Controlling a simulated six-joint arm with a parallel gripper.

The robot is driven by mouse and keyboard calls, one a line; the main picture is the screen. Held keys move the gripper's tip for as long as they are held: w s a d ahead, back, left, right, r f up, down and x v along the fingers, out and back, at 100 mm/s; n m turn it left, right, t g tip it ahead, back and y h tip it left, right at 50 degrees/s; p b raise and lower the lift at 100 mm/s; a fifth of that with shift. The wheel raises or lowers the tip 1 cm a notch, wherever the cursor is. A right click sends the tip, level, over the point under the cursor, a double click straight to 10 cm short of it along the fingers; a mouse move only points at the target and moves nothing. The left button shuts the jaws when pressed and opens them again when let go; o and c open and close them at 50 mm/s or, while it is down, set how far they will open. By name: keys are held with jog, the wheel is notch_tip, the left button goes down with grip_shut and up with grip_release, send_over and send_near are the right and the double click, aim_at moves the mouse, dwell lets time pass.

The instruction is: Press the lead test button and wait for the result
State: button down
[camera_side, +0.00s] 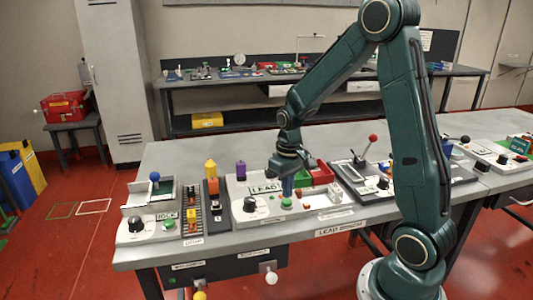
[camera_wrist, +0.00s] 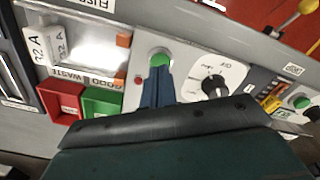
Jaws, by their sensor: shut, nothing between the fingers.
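The lead station (camera_side: 236,218) is a light panel with a LEAD display (camera_side: 265,187), a black knob (camera_side: 250,204) and a green button (camera_side: 287,203). The green button also shows in the wrist view (camera_wrist: 160,59). My gripper (camera_side: 287,192) points down over this button, its blue fingers together and empty. In the wrist view the fingertips (camera_wrist: 157,76) overlap the near side of the button. I cannot tell whether they touch it or whether it is pressed down. The display's face is too small to read beyond its label and is not clearly seen in the wrist view.
Red (camera_wrist: 65,100) and green (camera_wrist: 102,101) bins labelled waste and good stand beside the button. Another station with a red-knobbed lever (camera_side: 373,138) is to the right.

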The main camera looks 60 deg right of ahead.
aim_at(287, 201)
jog(key=shift+f, duration=1.1)
dwell(0.5)
jog(key=shift+r, duration=3)
jog(key=shift+r, duration=0.1)
jog(key=shift+a+r, duration=0.15)
jog(key=s+a+r+n+t, duration=0.3)
jog(key=s+a+r+t, duration=0.2)
jog(key=s+a+r, duration=0.8)
jog(key=shift+s+a+t, duration=0.3)
jog(key=shift+s, duration=0.8)
